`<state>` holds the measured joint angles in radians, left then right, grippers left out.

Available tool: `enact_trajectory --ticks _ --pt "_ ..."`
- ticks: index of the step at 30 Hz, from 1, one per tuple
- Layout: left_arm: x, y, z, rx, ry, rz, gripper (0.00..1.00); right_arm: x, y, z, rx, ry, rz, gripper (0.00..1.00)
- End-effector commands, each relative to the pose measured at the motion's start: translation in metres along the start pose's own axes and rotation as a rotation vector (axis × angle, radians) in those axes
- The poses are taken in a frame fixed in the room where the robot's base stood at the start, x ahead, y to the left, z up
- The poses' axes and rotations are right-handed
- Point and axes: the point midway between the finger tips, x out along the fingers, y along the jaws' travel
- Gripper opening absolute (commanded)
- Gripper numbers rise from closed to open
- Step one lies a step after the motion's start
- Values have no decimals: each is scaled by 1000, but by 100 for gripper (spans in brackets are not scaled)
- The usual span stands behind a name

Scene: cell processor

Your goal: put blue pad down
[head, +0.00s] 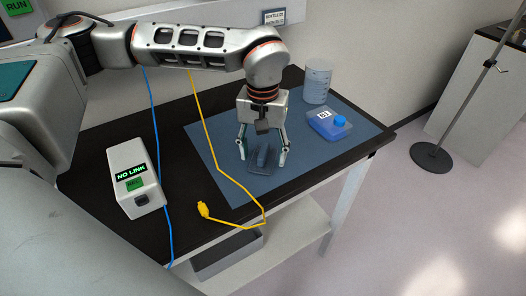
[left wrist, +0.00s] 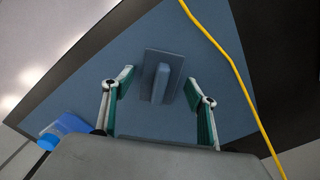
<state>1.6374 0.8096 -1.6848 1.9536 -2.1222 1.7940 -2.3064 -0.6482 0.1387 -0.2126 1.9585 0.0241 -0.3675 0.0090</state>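The small blue-grey pad (head: 262,170), a flat plate with an upright grip block, lies on the larger blue mat (head: 330,160) on the black table. It also shows in the left wrist view (left wrist: 163,66), where its plate looks flat on the mat. My left gripper (head: 262,159) points down over the pad. Its two fingers are spread wide, one on each side of the grip block, with gaps between. In the left wrist view the left gripper (left wrist: 160,86) is open around the block and not touching it. My right gripper is out of view.
A blue-filled flask (head: 327,125) with a blue cap lies on the mat, near a clear beaker (head: 318,82). A yellow cable (head: 222,170) crosses the mat's left side to a yellow plug (head: 204,210). A white box reading "NO LINK" (head: 133,180) stands left.

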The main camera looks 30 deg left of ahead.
Motion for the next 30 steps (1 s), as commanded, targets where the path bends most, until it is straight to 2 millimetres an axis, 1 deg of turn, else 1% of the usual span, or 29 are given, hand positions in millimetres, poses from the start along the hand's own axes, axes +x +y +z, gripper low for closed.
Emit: enact_trajectory --ticks 5,8,11,15,21,25,30 --pt "-2 0 0 0 1 0 58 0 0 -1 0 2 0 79" --pt "-11 0 -1 -1 2 1 58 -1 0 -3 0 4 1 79" --pt "-27 0 -1 0 5 2 58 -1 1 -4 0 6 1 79" --pt "-57 0 -1 -1 6 2 58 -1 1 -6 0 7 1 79" --pt "-95 0 -1 0 4 1 58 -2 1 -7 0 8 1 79" --pt "-112 0 -1 -1 3 1 58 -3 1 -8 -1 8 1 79" --pt "-122 0 0 0 1 0 58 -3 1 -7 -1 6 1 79"
